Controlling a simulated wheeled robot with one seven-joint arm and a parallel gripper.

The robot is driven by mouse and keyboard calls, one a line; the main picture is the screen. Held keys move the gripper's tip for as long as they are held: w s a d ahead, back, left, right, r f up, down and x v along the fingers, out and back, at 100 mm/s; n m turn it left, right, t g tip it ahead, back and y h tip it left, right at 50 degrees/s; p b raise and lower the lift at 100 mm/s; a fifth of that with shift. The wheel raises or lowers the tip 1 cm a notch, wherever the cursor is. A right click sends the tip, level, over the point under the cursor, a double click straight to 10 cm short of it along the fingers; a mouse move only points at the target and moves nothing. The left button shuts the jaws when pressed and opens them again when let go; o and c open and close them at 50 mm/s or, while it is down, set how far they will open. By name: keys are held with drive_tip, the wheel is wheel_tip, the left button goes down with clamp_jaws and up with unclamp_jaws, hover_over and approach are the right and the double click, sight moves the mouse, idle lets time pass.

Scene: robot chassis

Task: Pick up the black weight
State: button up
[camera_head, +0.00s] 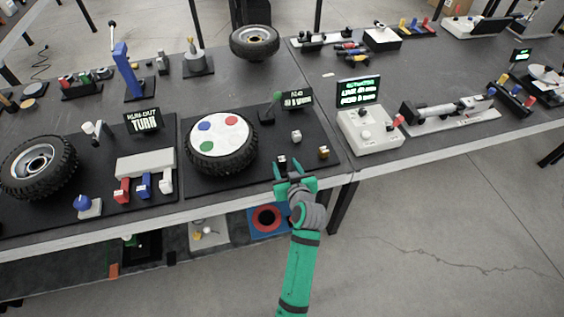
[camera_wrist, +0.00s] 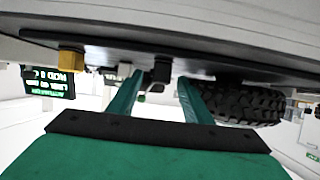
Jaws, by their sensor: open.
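The black weight (camera_head: 282,160) is a small dark block near the front edge of the black board, right of the tyre with coloured discs. My gripper (camera_head: 289,166) is at the board's front edge, its fingers open and pointing toward the weight. In the wrist view, which looks upside down, the black weight (camera_wrist: 161,70) shows between the two spread green fingertips (camera_wrist: 160,80). I cannot tell whether either finger touches it. The head view shows part of the weight hidden by the fingers.
A brass weight (camera_head: 323,152) and a silver weight (camera_head: 296,136) stand nearby on the board. The tyre (camera_head: 221,146) is close on the left. A small display (camera_head: 297,98) stands behind. A white control box (camera_head: 370,130) is on the right table.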

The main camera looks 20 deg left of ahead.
sight(283, 163)
drive_tip(key=shift+x, duration=2)
drive_tip(key=shift+a+r, duration=0.1)
drive_tip(key=shift+r, duration=0.05)
drive_tip(key=shift+c, duration=0.6)
drive_tip(key=c, duration=1)
